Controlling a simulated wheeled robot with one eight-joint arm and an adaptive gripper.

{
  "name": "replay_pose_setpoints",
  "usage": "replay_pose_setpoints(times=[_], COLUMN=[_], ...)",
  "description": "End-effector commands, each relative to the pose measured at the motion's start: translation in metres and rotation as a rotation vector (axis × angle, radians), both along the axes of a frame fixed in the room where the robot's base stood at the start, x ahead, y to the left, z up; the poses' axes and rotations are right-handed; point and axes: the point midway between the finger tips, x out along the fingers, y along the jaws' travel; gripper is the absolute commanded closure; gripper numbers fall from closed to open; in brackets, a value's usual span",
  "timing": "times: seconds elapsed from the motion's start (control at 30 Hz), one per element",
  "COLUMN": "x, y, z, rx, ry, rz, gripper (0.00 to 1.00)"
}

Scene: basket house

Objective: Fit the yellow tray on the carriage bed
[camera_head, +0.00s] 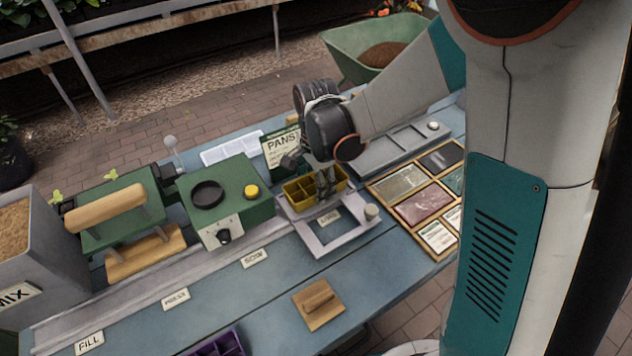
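The yellow tray (299,196) has dark compartments and is over the far part of the grey carriage bed (322,246). My gripper (325,197) points down at the tray's right part, its fingers at the near wall, and looks shut on that wall. The fingers and wrist hide part of the tray. I cannot tell whether the tray rests on the bed or is slightly above it. The near part of the bed is an open frame, with a small label (328,217) showing in it and a pale knob (371,211) at its right.
A green machine (232,224) with a yellow button stands close left of the tray. A green sign (281,148) stands behind it. A wooden frame of panels (417,207) lies right. A wooden block with a handle (318,305) and a purple tray (222,345) lie at the front.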

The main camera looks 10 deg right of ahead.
Motion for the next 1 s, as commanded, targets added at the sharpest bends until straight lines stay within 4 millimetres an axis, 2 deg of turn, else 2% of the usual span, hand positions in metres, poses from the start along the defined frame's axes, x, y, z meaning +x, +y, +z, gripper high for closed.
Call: replay_pose_setpoints(times=[0.47,0.5,0.57,0.6,0.87,0.93,1.0], x=[0.0,0.0,0.0,0.0,-0.0001,-0.0001,-0.0001], y=[0.0,0.0,0.0,0.0,0.0,0.0,0.0], z=[-0.0036,-0.0036,-0.0036,-0.0036,-0.0036,-0.0036,-0.0036], rx=[0.0,0.0,0.0,0.0,0.0,0.0,0.0], ry=[0.0,0.0,0.0,0.0,0.0,0.0,0.0], rz=[0.0,0.0,0.0,0.0,0.0,0.0,0.0], gripper=[0.66,0.35,0.22,0.19,0.19,0.07,0.0])
